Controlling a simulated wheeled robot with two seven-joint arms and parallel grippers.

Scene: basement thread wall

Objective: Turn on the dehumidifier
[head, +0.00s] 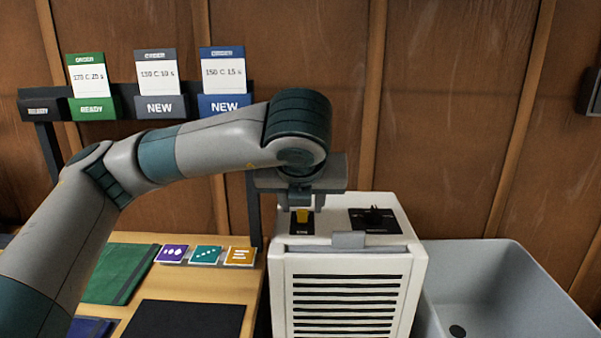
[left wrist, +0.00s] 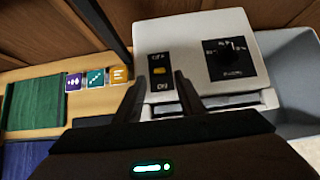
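The dehumidifier (head: 345,265) is a white box with dark louvres on its front, standing right of the table. On its top is a black switch plate with a yellow rocker (head: 302,215), also seen in the left wrist view (left wrist: 159,71). Small white lettering sits above and below the rocker. A black dial (left wrist: 231,58) is to its right. My left gripper (head: 305,203) is over the switch plate, pointing down. In the left wrist view its two fingers are apart with nothing between them. I cannot tell whether a fingertip touches the plate. My right gripper is out of view.
A grey basin (head: 500,285) stands right of the dehumidifier. The wooden table (head: 205,280) on the left holds green and blue cloths, a black mat and three coloured cards. A dark rack with order cards (head: 158,85) stands behind my left arm.

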